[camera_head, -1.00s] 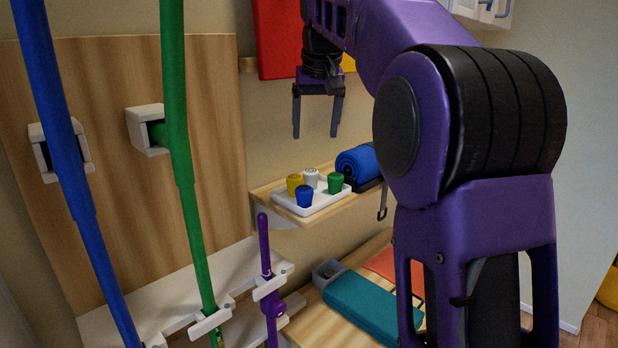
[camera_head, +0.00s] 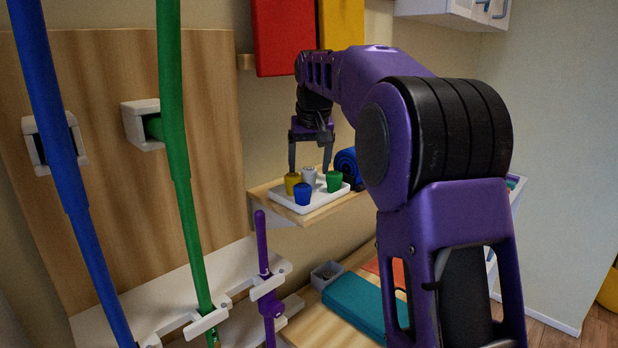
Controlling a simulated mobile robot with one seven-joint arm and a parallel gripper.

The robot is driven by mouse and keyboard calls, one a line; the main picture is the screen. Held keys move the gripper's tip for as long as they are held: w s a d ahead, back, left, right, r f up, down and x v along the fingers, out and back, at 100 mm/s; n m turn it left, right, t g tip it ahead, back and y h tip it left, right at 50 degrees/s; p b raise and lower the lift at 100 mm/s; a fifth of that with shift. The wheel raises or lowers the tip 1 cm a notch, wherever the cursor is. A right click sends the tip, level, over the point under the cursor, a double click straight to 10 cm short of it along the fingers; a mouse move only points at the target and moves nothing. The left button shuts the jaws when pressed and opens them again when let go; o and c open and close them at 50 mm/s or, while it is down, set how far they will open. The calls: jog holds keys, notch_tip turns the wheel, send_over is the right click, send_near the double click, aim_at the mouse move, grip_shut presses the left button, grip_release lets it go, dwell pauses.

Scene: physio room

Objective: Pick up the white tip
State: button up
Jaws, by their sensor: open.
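The white tip (camera_head: 309,175) stands upright at the back of a white tray (camera_head: 312,206) on a wooden shelf. A yellow tip (camera_head: 291,183) is to its left, a blue tip (camera_head: 303,194) in front, and a green tip (camera_head: 334,181) to its right. My gripper (camera_head: 309,172) points down with its fingers open, one to the left and one to the right of the white tip in the picture. The fingertips are level with the tips' tops; whether they touch anything I cannot tell.
A rolled blue mat (camera_head: 346,163) lies on the shelf (camera_head: 264,190) right of the tray, partly behind my arm. A blue pole (camera_head: 62,170), a green pole (camera_head: 176,150) and a purple stick (camera_head: 263,262) stand at left. Below are a grey box (camera_head: 328,273) and a teal pad (camera_head: 357,304).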

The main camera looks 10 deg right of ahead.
aim_at(309, 169)
grip_shut()
jog(key=shift+r, duration=0.1)
dwell(0.3)
notch_tip(309, 169, up, 8)
jog(key=p, duration=0.2)
jog(key=shift+p, duration=0.3)
jog(key=shift+r, duration=0.95)
